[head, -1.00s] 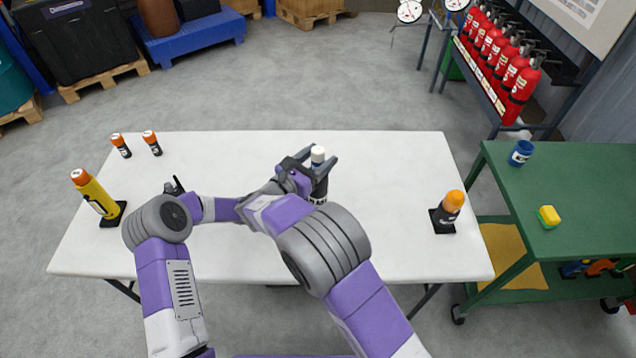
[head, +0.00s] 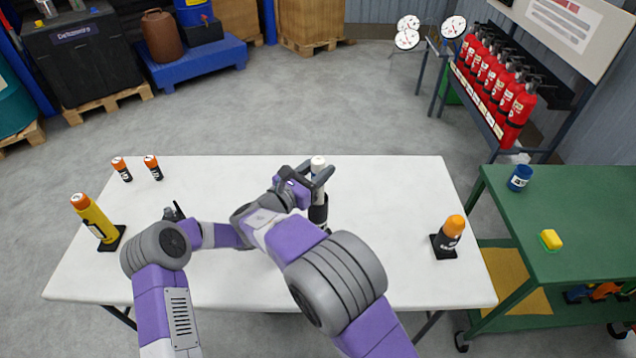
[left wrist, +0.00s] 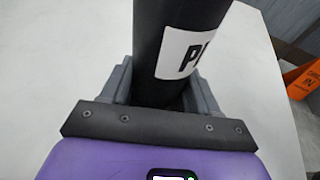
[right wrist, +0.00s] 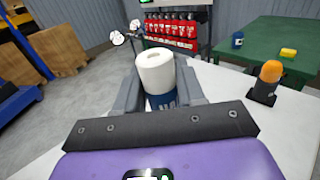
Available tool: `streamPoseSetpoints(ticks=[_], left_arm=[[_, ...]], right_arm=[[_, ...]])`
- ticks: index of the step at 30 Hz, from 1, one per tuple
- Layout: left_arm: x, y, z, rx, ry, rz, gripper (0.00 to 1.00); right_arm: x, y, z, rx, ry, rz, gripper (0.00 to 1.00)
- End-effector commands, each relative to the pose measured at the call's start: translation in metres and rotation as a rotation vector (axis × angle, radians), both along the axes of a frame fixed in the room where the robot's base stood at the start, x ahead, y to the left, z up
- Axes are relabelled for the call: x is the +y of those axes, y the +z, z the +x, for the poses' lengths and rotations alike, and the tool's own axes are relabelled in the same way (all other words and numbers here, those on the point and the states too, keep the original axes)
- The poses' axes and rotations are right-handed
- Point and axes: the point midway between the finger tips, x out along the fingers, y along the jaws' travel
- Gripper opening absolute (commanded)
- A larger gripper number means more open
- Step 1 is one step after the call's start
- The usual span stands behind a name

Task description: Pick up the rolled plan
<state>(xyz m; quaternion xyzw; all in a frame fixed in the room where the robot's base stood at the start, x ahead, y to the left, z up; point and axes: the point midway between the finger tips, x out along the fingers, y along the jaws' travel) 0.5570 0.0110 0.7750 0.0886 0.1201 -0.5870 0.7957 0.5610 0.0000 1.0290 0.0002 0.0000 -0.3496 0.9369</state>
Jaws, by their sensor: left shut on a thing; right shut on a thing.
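The rolled plan (head: 318,163) is a white roll standing upright above the table. In the right wrist view the roll (right wrist: 156,72) has a dark blue band with pale letters between my fingers. My right gripper (head: 318,178) is shut on it. Directly below is a black upright tube (head: 318,213), with part of the white roll showing above it. In the left wrist view the tube (left wrist: 178,45) carries a white label starting with "P", and my left gripper (left wrist: 160,88) is shut around it. In the head view my right arm hides the left gripper.
On the white table (head: 390,200) stand a yellow cylinder (head: 95,218) and two small orange-capped cylinders (head: 121,170) at left. An orange-topped black cylinder (head: 449,237) stands at right. A green bench (head: 590,215) adjoins the right side. The table's right half is mostly clear.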

Motion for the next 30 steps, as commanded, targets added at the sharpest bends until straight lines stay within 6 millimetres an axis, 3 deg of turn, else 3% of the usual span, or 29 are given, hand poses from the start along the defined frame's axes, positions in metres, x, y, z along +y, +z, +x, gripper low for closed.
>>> streamPoseSetpoints(ticks=[6,15,21,30], left_arm=[[0.000,0.000,0.000,0.000,0.000,0.001,0.43],[0.000,0.000,0.000,0.000,0.000,0.001,0.43],[0.000,0.000,0.000,0.000,0.000,0.001,0.43],[0.000,0.000,0.000,0.000,0.000,0.001,0.43]], right_arm=[[0.000,0.078,0.000,-0.009,0.001,0.007,0.00],[0.000,0.173,-0.001,-0.007,0.001,0.005,0.00],[0.000,0.211,0.000,-0.003,0.000,0.002,0.00],[0.000,0.228,0.000,0.000,0.000,0.000,0.00]])
